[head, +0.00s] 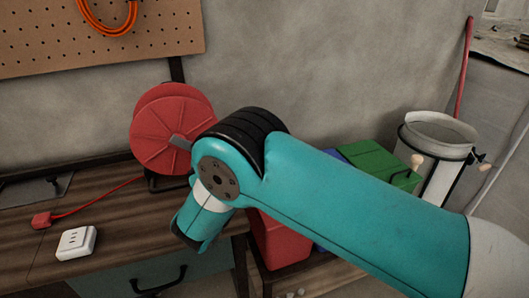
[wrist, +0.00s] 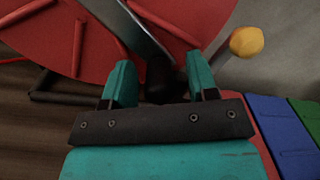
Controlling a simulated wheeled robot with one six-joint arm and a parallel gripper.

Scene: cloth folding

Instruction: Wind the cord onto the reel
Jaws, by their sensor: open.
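The red reel (head: 165,135) stands at the back of the workbench, its right side partly hidden by my arm. The red cord (head: 95,200) runs from the reel left across the bench to a red plug end (head: 41,220). In the wrist view the reel (wrist: 50,32) fills the top, with the grey bar (wrist: 128,28) crossing it. My gripper (wrist: 161,78) is open before the reel, a dark part lying beyond the gap between the fingers. A yellow knob (wrist: 247,42) on a grey stem sits right of the fingers, outside them.
A white socket block (head: 76,243) lies on the wooden bench (head: 25,262). Red, blue and green boxes (head: 375,160) stand right of the bench, partly behind my arm. A pegboard (head: 60,50) with an orange cord hangs above.

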